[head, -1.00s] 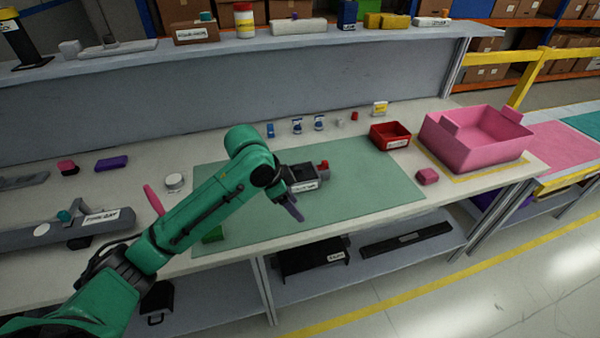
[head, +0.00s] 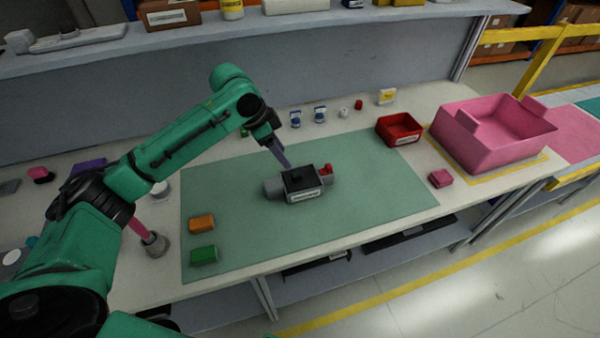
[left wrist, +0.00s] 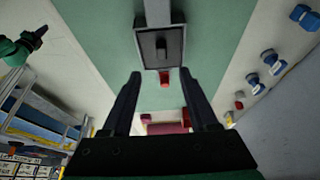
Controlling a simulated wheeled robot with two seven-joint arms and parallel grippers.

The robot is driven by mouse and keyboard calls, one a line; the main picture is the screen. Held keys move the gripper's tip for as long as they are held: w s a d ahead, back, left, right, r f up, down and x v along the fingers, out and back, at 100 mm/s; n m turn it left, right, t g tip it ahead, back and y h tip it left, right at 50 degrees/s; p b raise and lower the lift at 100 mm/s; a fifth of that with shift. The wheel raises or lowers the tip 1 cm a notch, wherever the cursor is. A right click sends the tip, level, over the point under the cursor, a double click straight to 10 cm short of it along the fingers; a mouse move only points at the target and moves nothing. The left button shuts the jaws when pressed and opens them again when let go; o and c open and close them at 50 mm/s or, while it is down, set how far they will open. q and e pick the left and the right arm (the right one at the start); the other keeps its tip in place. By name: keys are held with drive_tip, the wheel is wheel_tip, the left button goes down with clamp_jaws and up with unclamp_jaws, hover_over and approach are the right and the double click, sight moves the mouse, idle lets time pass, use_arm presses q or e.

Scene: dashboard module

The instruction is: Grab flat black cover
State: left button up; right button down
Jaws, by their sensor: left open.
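A grey module (head: 306,194) with a label on its front lies on the green mat. A flat black cover (head: 299,179) with a small raised knob is on its top; in the left wrist view the cover (left wrist: 150,50) shows as a dark plate in a lighter frame. A red part sits at the module's right end (head: 326,169). My left gripper (head: 281,155) is open and empty, just behind the module in the head view. In the left wrist view its two fingers (left wrist: 160,76) are apart, below the cover. A green arm with a dark end, likely my right gripper (left wrist: 38,34), shows small there.
Orange (head: 201,223) and green (head: 203,255) blocks lie at the mat's left. A red bin (head: 400,130), a pink tote (head: 470,150) and a pink block (head: 440,178) stand at the right. Small bottles (head: 320,114) line the back. The mat's right part is clear.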

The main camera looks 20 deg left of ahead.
sight(297, 174)
use_arm(q)
drive_tip(key=x, duration=0.3)
drive_tip(key=shift+w+f, duration=0.15)
drive_tip(key=shift+f, duration=0.1)
drive_tip(key=p+x, duration=0.2)
drive_tip(key=x, duration=0.3)
drive_tip(key=shift+f, duration=0.3)
drive_tip(key=shift+d+f, duration=0.15)
drive_tip(key=shift+c, duration=0.9)
clamp_jaws()
use_arm(e)
drive_tip(key=r, duration=0.2)
drive_tip(key=shift+w+r, duration=0.25)
drive_tip(key=shift+r, duration=0.05)
